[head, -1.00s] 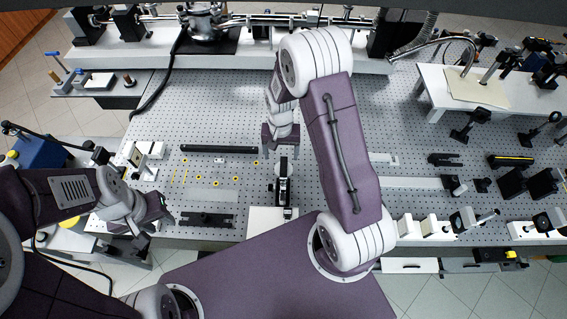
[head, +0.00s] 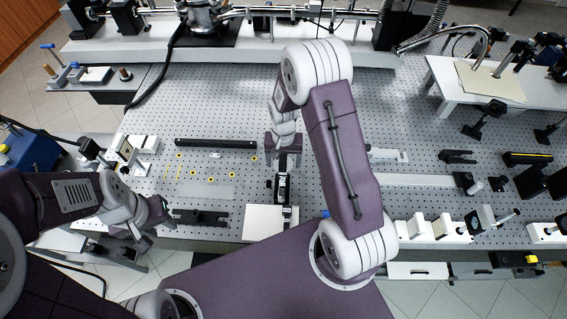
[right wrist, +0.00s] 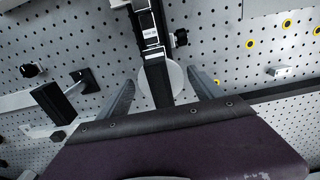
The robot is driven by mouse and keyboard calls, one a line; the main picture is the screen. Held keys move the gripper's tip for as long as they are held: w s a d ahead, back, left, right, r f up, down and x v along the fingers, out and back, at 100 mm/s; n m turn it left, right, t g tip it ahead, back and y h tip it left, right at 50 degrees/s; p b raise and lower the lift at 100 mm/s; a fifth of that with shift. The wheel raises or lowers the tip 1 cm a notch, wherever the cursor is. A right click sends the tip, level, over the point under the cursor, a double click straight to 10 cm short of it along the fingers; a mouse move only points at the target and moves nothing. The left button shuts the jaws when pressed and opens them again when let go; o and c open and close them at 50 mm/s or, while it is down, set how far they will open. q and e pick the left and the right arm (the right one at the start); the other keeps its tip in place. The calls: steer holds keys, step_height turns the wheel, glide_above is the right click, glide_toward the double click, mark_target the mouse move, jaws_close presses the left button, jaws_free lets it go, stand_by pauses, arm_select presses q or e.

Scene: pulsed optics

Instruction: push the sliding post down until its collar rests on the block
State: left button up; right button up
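The sliding post assembly (head: 282,186), dark with a pale round part, stands near the table's front edge in the head view. In the right wrist view a black post (right wrist: 158,82) with a small white label runs between my fingers, with a pale disc (right wrist: 174,77) behind it. My right gripper (head: 283,155) is at the assembly's far end in the head view. Its fingers (right wrist: 160,76) are apart, one on each side of the post, with gaps visible. The collar and block cannot be told apart clearly. My left gripper (head: 158,226) is away at the left; its finger opening is unclear.
A white plate (head: 262,229) lies at the front edge beside the assembly. A long black bar (head: 217,143) and small yellow-ringed parts lie to the left. Several optic mounts (head: 487,217) stand to the right. The perforated tabletop (head: 235,100) is clear behind.

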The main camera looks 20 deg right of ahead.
steer(key=shift+a, duration=0.1)
steer(key=c, duration=1)
jaws_close()
steer(key=o, duration=1)
jaws_free()
steer(key=shift+c, duration=0.2)
steer(key=o, duration=0.6)
steer(key=shift+o, duration=0.2)
